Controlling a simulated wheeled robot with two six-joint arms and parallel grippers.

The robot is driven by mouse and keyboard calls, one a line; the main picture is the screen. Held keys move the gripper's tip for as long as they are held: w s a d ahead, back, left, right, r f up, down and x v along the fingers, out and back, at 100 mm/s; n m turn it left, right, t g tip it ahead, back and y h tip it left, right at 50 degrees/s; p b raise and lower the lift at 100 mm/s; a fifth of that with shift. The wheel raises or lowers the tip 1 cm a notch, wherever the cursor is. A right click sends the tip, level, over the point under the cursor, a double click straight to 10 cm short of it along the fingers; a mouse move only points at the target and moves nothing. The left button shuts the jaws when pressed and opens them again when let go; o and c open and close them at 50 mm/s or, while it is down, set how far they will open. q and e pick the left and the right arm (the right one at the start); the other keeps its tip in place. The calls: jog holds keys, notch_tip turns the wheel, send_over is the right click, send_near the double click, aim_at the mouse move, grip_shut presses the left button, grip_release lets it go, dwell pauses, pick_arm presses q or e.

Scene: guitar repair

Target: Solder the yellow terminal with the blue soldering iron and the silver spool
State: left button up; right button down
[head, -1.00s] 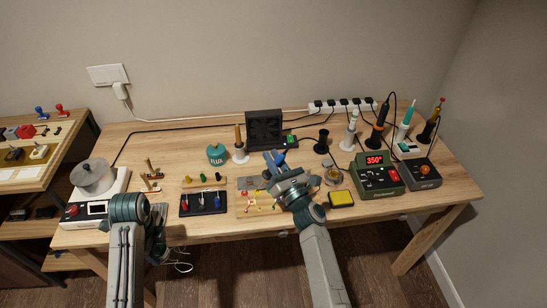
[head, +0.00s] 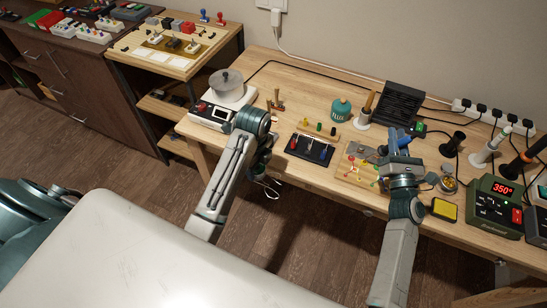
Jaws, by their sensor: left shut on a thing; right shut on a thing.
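My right gripper (head: 397,150) is shut on the blue soldering iron (head: 404,137), over the right part of a small wooden terminal board (head: 345,177). The gripper covers much of the iron, and its tip cannot be made out. The board carries small coloured terminals, one of them red (head: 351,158); I cannot clearly pick out the yellow one. My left gripper (head: 264,163) is shut and hangs at the table's front edge, left of the board. Thin silvery wire loops (head: 269,187) show below it. The silver spool in its grip is mostly hidden.
A black tray (head: 309,149) with coloured-handled tools lies between the grippers. The hotplate with a pot (head: 226,87) stands at the left. A green station (head: 494,203) reading 350° and a yellow sponge (head: 444,210) are at the right. A flux jar (head: 341,111) stands behind.

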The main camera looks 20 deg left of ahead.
pick_arm(q)
jog(key=w+d+r+m, duration=0.2)
jog(key=w+d, duration=0.1)
jog(key=w, duration=0.4)
jog(key=w+d+r+m, duration=0.1)
jog(key=w+d+r, duration=0.15)
jog(key=w, duration=0.55)
jog(key=w+d+r+m, duration=0.2)
jog(key=w+d+r, duration=0.1)
jog(key=w, duration=0.4)
jog(key=w+d+f+m+t+y, duration=0.15)
jog(key=w+d, duration=0.35)
jog(key=d, duration=0.6)
jog(key=shift+m, duration=0.45)
jog(key=shift+s+d+f, duration=0.4)
jog(key=shift+f, duration=0.2)
jog(key=shift+s+d+f, duration=0.45)
jog(key=shift+f, duration=0.2)
jog(key=shift+s+d+f, duration=0.4)
jog(key=shift+f, duration=0.2)
pick_arm(e)
jog(key=shift+f, duration=0.25)
jog(key=shift+d+f, duration=0.1)
jog(key=shift+f, duration=0.3)
jog(key=shift+f, duration=0.2)
pick_arm(q)
jog(key=shift+s+d+f, duration=0.4)
jog(key=shift+s+d, duration=0.05)
jog(key=shift+s, duration=0.1)
dwell(1.0)
